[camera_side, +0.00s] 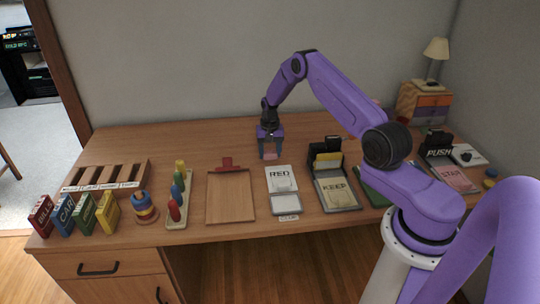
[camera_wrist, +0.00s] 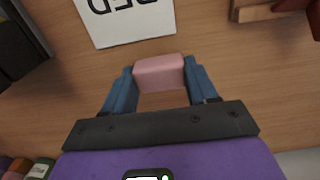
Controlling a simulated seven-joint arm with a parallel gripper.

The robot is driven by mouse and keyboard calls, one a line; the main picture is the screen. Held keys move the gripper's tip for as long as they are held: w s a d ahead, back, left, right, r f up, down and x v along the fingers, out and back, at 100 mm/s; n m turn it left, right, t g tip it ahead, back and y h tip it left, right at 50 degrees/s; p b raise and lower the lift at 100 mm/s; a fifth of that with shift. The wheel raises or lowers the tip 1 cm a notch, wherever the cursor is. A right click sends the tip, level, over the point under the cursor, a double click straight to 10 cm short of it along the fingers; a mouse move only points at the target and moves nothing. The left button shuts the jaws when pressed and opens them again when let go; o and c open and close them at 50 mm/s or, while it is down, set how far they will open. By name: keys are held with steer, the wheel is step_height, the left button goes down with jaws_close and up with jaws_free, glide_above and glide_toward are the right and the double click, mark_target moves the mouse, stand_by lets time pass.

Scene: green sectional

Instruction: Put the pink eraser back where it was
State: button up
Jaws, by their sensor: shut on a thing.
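The pink eraser (camera_wrist: 159,73) is a small pale pink block between the two blue fingers of my gripper (camera_wrist: 160,84) in the wrist view. My gripper is shut on it. In the side view my gripper (camera_side: 270,153) points down near the back middle of the desk, with the eraser (camera_side: 270,156) low between its fingers. I cannot tell whether the eraser touches the desk. A white card marked RED (camera_side: 281,172) lies just in front of the gripper, and it also shows in the wrist view (camera_wrist: 125,22).
A clipboard (camera_side: 230,195) lies left of the card, with a peg stand (camera_side: 178,200), stacked rings (camera_side: 144,207) and a slotted rack (camera_side: 105,175) further left. A KEEP tray (camera_side: 336,192) stands right. The desk behind the clipboard is clear.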

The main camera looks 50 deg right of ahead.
steer(key=shift+f, duration=0.8)
steer(key=shift+f, duration=0.1)
steer(key=o, duration=0.9)
steer(key=shift+o, duration=0.2)
